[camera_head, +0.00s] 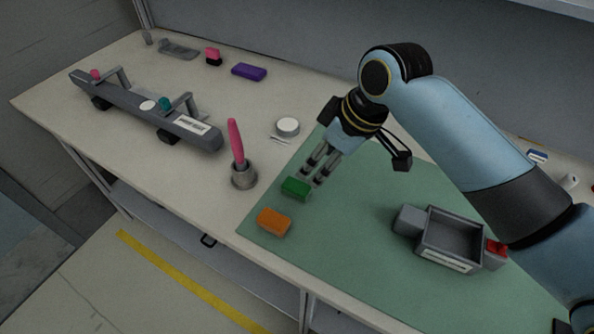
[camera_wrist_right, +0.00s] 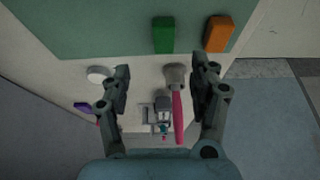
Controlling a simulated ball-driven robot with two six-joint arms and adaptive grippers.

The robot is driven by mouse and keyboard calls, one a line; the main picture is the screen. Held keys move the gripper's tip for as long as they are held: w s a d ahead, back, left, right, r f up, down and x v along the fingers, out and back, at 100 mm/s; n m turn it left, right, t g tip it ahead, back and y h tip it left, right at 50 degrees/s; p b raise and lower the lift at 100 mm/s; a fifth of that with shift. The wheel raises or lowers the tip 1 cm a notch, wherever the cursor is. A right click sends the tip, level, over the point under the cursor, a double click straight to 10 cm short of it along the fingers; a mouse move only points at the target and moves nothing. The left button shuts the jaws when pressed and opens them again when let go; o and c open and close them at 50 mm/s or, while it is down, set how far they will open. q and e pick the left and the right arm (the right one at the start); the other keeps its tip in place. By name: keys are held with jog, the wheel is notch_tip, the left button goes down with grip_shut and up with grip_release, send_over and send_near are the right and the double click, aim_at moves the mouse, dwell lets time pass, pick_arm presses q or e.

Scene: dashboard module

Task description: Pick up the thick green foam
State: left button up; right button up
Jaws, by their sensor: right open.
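The thick green foam (camera_head: 295,188) is a small green block lying on the green mat (camera_head: 345,225) near its left edge. My right gripper (camera_head: 311,182) is above the mat, close behind and to the right of the foam. Its fingers are apart and nothing is between them. In the right wrist view the foam (camera_wrist_right: 163,35) lies beyond the open fingertips (camera_wrist_right: 164,75), at the top centre. My left gripper does not show.
An orange block (camera_head: 274,221) lies in front of the foam, near the mat's edge. A pink-handled tool stands in a grey cup (camera_head: 243,176) to the left. A white round tin (camera_head: 287,127) lies behind. A grey box (camera_head: 449,238) sits on the right.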

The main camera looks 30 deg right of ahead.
send_over(300, 188)
jog(key=s+d, duration=0.1)
jog(key=d, duration=0.1)
jog(key=f, duration=0.4)
jog(key=shift+s+a+f, duration=0.2)
jog(key=shift+a, duration=0.05)
jog(key=x, duration=0.5)
jog(key=shift+s+a+f, duration=0.15)
jog(key=shift+a+f, duration=0.05)
jog(key=shift+f, duration=0.05)
jog(key=c, duration=0.8)
